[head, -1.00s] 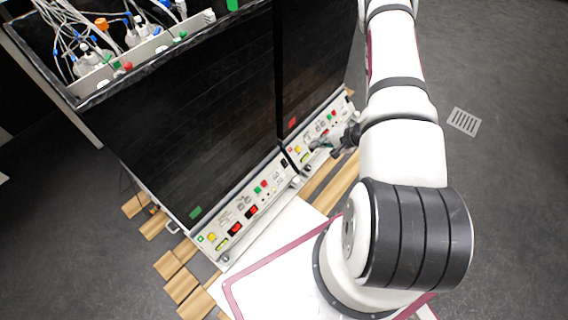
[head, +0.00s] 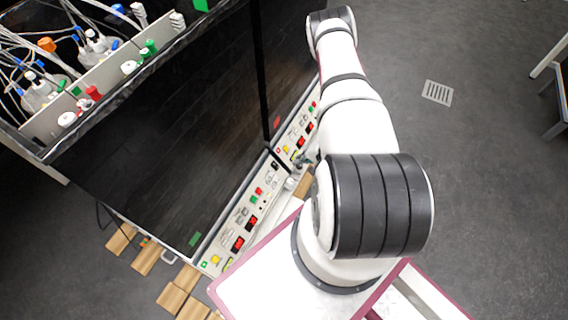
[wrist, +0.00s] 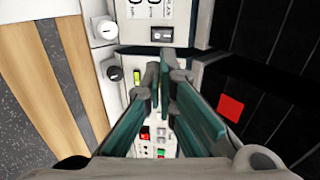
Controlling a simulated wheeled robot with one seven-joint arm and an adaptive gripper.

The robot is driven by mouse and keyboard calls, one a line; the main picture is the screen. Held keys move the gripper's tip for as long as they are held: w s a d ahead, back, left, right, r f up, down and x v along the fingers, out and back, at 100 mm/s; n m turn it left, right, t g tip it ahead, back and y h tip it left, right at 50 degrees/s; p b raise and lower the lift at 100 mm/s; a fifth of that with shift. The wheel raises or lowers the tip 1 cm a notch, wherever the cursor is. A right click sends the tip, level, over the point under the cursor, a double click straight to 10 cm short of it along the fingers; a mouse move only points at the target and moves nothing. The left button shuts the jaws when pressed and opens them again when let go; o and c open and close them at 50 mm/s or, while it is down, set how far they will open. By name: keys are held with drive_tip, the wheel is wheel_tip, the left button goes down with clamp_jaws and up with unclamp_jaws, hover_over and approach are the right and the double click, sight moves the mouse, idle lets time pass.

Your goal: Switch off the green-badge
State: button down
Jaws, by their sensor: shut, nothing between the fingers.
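The green badge (head: 194,239) is at the low left of the left shaker unit's dark front. That unit's control panel (head: 243,218) runs below it, with lit red displays and coloured buttons. A black rocker switch (head: 275,165) sits at the panel's right end; the wrist view shows a black rocker switch (wrist: 161,34) beyond my fingertips. My gripper (wrist: 165,68) is shut and empty, near the seam between the two units and apart from that switch. In the head view my gripper (head: 301,160) is small and partly hidden by my arm.
The right unit carries a red badge (head: 277,122), also seen in the wrist view (wrist: 231,107), and a similar panel (head: 298,131). Grey knobs (wrist: 105,29) stick out beside the panels. Wooden blocks (head: 122,239) lie below. Grey floor (head: 480,130) is open to the right.

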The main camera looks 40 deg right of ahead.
sight(277, 167)
drive_tip(key=b+x, duration=0.5)
drive_tip(key=x, duration=0.8)
drive_tip(key=shift+w+a+f, duration=0.15)
drive_tip(key=shift+f, duration=0.15)
drive_tip(key=shift+w+f+b, duration=0.1)
drive_tip(key=shift+f+b, duration=0.45)
drive_tip(key=shift+b, duration=0.1)
drive_tip(key=shift+f, duration=0.2)
drive_tip(key=shift+r, duration=0.1)
drive_tip(key=shift+a, duration=0.1)
